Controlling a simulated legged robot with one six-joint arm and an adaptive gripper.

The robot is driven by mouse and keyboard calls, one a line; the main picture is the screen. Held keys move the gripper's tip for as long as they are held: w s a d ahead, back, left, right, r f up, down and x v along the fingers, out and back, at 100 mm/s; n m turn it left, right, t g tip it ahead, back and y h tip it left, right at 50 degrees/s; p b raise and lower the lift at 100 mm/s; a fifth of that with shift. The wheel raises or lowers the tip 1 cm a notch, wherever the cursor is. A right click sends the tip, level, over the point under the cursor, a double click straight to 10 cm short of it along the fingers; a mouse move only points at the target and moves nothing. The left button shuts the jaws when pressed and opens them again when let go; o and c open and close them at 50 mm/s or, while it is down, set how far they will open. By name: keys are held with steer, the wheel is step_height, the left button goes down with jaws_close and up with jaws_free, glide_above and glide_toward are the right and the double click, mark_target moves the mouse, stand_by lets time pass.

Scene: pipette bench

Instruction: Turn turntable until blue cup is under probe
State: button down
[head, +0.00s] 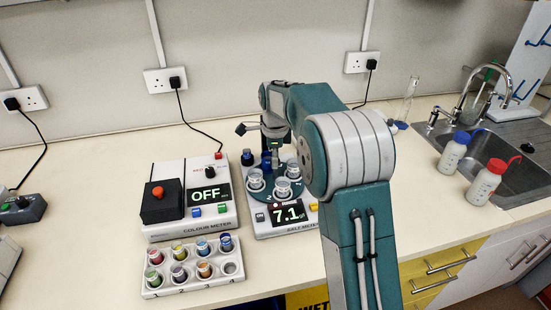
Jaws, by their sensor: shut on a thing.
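The turntable (268,196) sits on a white meter (302,225) whose display reads 7.1. It carries several clear cups, with one cup (256,180) at the left and another cup (282,188) at the front. Dark blue shapes (247,158) show at its back left; I cannot tell whether one is the blue cup. A black probe arm or knob (243,129) stands out to the left behind. My gripper (272,157) points down at the back of the turntable, small and partly hidden. It is shut on a part of the turntable whose shape is unclear.
A colour meter (228,215) reading OFF stands to the left. A white rack (195,281) of coloured vials lies in front of it. At the right are two wash bottles (452,155) (484,185), a sink (490,150) and a tap (470,85). Bare bench (425,195) lies between.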

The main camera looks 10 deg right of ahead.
steer(key=shift+a+f+m, duration=0.1)
steer(key=shift+f+m, duration=0.15)
steer(key=shift+m, duration=0.35)
stand_by(0.3)
steer(key=shift+c, duration=1.7)
jaws_free()
steer(key=shift+w+r, duration=0.1)
step_height(320, 180, up, 12)
steer(key=shift+a, duration=0.1)
